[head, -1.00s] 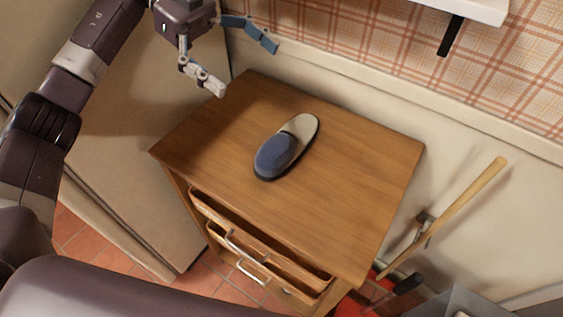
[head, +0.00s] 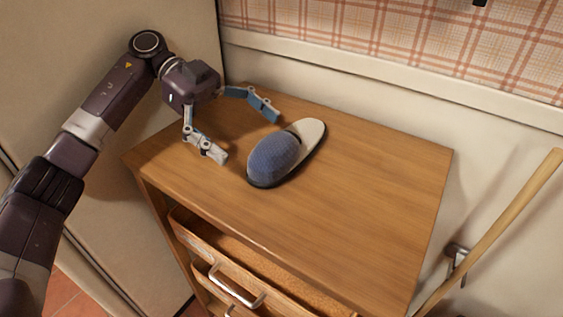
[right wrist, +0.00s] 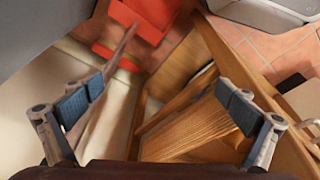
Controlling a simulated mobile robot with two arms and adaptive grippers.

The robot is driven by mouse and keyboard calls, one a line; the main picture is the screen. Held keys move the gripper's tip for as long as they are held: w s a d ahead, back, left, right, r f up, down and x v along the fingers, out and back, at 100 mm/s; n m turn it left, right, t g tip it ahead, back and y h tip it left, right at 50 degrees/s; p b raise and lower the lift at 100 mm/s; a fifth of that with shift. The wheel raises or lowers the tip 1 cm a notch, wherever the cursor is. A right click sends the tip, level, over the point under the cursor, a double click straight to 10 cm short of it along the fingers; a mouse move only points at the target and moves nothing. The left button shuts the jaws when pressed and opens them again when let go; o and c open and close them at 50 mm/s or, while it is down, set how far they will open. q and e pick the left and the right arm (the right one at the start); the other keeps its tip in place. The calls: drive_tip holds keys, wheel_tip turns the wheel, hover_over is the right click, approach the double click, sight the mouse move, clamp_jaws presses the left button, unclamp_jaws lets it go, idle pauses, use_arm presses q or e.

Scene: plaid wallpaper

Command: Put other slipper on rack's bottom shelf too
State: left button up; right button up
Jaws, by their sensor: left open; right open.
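A blue slipper (head: 274,160) with a pale insole and dark sole lies on top of the wooden cabinet (head: 370,200), its toe toward the front left. My left gripper (head: 246,133) is open, its fingers spread just left of the slipper, and holds nothing. My right gripper (right wrist: 156,108) shows only in the right wrist view. It is open and empty, with the cabinet's side and open drawers beyond its fingers. No shoe rack can be made out in these views.
The cabinet's drawers (head: 230,260) stand partly open at the front. A long wooden handle (head: 500,225) leans at the right of the cabinet. A red object (right wrist: 135,28) lies on the tiled floor. The cabinet top around the slipper is clear.

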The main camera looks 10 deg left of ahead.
sight(289, 164)
use_arm(q)
drive_tip(key=b+x, duration=0.1)
drive_tip(key=x, duration=0.6)
drive_tip(key=shift+s+d, duration=0.1)
drive_tip(key=shift+d, duration=0.35)
drive_tip(key=c, duration=1.4)
use_arm(e)
drive_tip(key=v, duration=0.5)
drive_tip(key=shift+w+d+r, duration=0.1)
drive_tip(key=shift+w+r, duration=0.2)
drive_tip(key=shift+r, duration=0.2)
